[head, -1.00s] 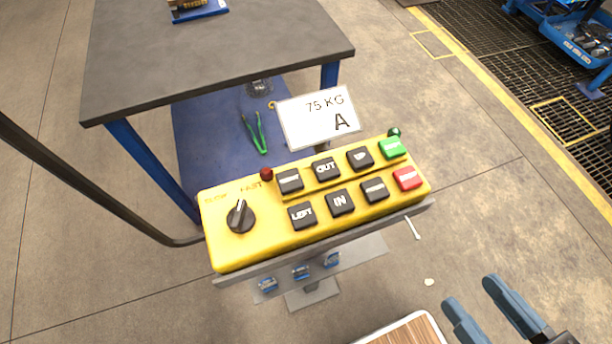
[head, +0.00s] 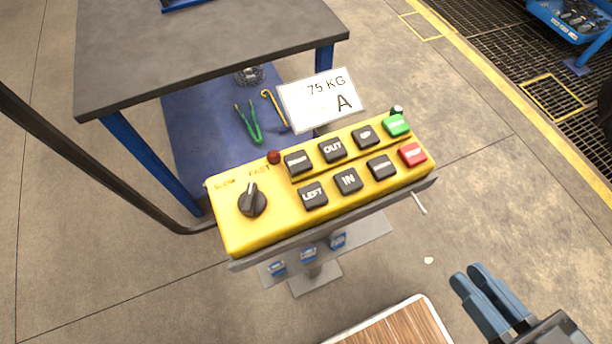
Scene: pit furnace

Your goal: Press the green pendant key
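The yellow pendant (head: 285,222) sits tilted on a grey stand in the middle of the head view. Its green key (head: 396,125) is at the upper right end, above a red key (head: 412,154). Nothing covers the green key. My gripper (head: 469,274) is at the lower right, below and to the right of the pendant and apart from it. Its two blue fingers lie close together with nothing seen between them.
A sign reading "75 KG A" (head: 320,99) stands behind the pendant. Several black keys and a speed knob (head: 252,200) fill its face. A table (head: 210,50) stands behind at left. A wood-topped surface (head: 395,325) is at the bottom.

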